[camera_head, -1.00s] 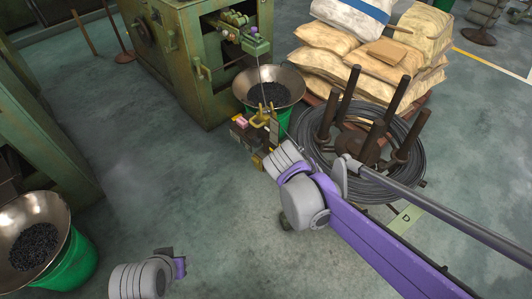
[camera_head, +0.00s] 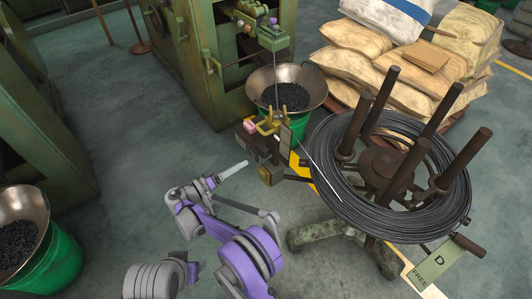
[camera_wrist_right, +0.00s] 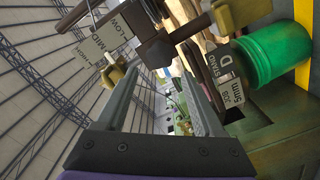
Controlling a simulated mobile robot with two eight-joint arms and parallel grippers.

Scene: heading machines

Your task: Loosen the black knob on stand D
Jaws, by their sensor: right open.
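Stand D (camera_head: 272,152) is a small dark assembly with brass-coloured parts, left of the wire reel in the head view. In the right wrist view its plate (camera_wrist_right: 226,72) reads "STAND D, JOB 5mm". A dark blocky knob (camera_wrist_right: 158,50) shows just beyond my right fingertips; I cannot pick it out in the head view. My right gripper (camera_head: 238,169) is left of the stand, pointing towards it. In the right wrist view my right gripper (camera_wrist_right: 160,76) is open, with nothing between its fingers. My left gripper is out of view.
A wire reel (camera_head: 470,190) with upright posts stands right of the assembly, with a "D FREE" tag (camera_head: 436,270). A bowl of dark parts (camera_head: 318,88) on a green bucket and a green machine (camera_head: 225,100) stand behind. Sacks (camera_head: 390,75) are at back right.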

